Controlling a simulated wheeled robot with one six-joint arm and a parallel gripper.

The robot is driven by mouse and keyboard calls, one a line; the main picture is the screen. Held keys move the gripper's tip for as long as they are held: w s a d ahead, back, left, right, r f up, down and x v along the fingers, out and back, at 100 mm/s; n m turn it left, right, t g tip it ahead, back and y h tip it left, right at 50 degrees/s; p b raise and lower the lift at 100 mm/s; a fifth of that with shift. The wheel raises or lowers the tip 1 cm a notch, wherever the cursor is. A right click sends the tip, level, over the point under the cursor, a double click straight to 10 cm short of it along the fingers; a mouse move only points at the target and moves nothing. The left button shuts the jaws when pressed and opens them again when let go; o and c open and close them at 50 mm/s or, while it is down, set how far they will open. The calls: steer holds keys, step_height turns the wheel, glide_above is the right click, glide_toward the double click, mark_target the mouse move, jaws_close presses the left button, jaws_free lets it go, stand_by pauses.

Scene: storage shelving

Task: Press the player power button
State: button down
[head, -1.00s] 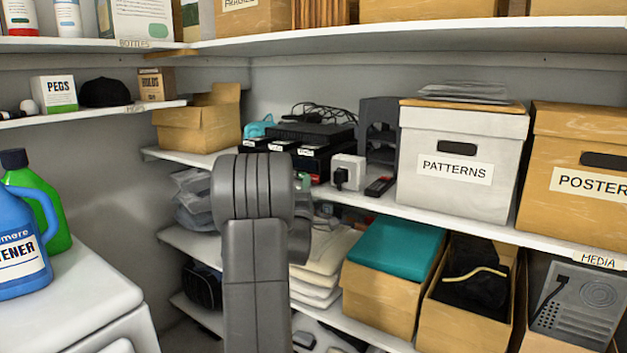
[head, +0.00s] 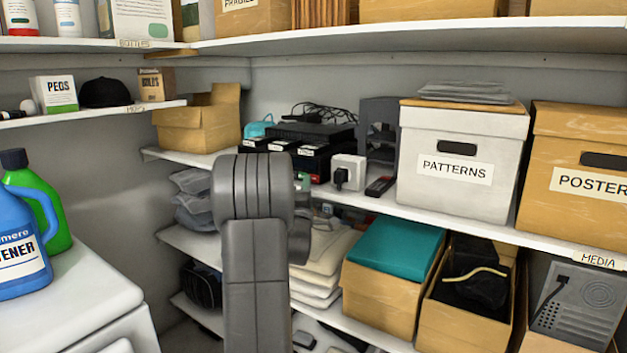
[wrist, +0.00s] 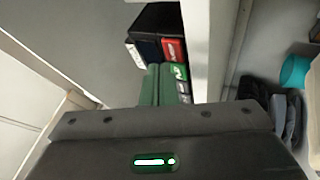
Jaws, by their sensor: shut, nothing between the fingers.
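A flat black device (head: 312,132), which looks like the player, sits on the middle shelf in the head view, with dark cables behind it. Its power button cannot be made out. My gripper (wrist: 160,118) fills the bottom of the wrist view as a dark body with a lit green indicator; it is shut and empty. In the head view my grey arm hides the gripper. Ahead of the gripper in the wrist view are a dark box (wrist: 153,25) and upright green cases (wrist: 158,84) close to the shelf edge. I cannot tell whether the gripper touches them.
Black cases with white labels (head: 283,146), a white box with a black plug (head: 348,172) and a dark red-tipped object (head: 380,186) share the middle shelf (head: 450,220). The white PATTERNS box (head: 455,165) stands right of them. An upper shelf (head: 420,38) hangs above.

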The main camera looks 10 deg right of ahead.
steer(key=shift+w+d, duration=0.1)
steer(key=shift+d, duration=0.05)
steer(key=shift+w+d+b, duration=0.15)
steer(key=shift+w+b, duration=0.05)
steer(key=shift+b, duration=0.2)
steer(key=shift+w+d, duration=0.25)
stand_by(0.7)
steer(key=shift+s+a+b, duration=0.1)
steer(key=shift+b, duration=0.25)
steer(key=shift+s+a+b, duration=0.4)
steer(key=shift+s, duration=0.05)
steer(key=s+a+b, duration=0.2)
steer(key=s+a, duration=0.1)
steer(key=shift+s+a, duration=0.3)
stand_by(0.4)
